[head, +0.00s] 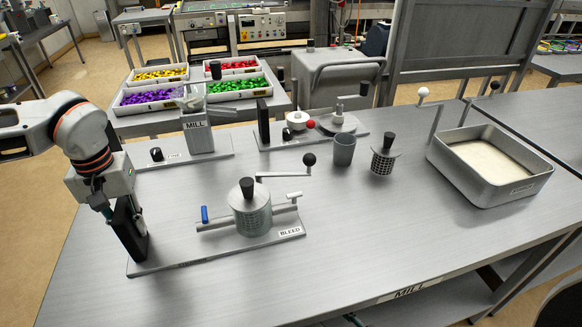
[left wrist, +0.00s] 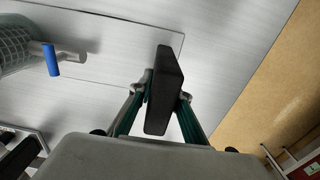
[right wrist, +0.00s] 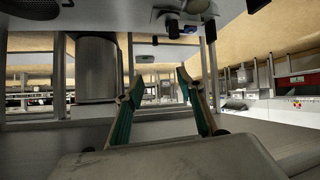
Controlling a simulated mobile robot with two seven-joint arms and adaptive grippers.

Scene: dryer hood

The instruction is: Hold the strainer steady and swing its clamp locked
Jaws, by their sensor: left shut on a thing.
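The strainer (head: 252,215) is a mesh cylinder with a black knob on top, standing on a flat base plate (head: 215,256) with a "BLEED" label. A crank-like arm with a black ball (head: 310,159) rises behind it. A blue lever (head: 205,214) is at its left and a white handle (head: 294,195) at its right. I cannot tell which part is the clamp. My left gripper (head: 122,212) is shut on the black upright grip (head: 131,228) at the plate's left end; the grip also shows in the left wrist view (left wrist: 164,90). My right gripper (right wrist: 152,92) is open and empty, apparently below the tabletop.
A metal tray (head: 500,190) of pale material is at right. The tabletop right of the plate is clear.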

